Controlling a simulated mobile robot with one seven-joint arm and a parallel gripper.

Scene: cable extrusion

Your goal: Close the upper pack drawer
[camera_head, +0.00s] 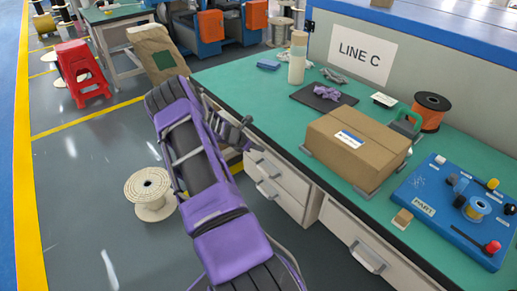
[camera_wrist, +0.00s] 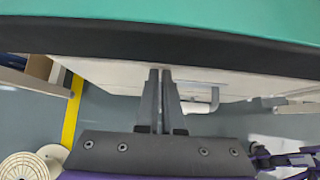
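A light grey drawer stack hangs under the green bench, with an upper drawer (camera_head: 286,174) and a lower drawer (camera_head: 284,199), each with a metal bar handle. From this angle I cannot tell how far the upper drawer stands out, and my arm hides its left side. In the wrist view, a pale front (camera_wrist: 115,74) with a bar handle (camera_wrist: 201,107) lies just beyond my fingers. My gripper (camera_wrist: 160,74) points at it, its fingers together with only a thin gap and nothing visible between them.
The bench top (camera_head: 237,81) overhangs the drawers with a dark edge (camera_wrist: 90,38). A cardboard box (camera_head: 350,158) and a blue board (camera_head: 440,200) stand on it. Another drawer (camera_head: 350,235) is at the right. A cable spool (camera_head: 150,205) stands on the floor.

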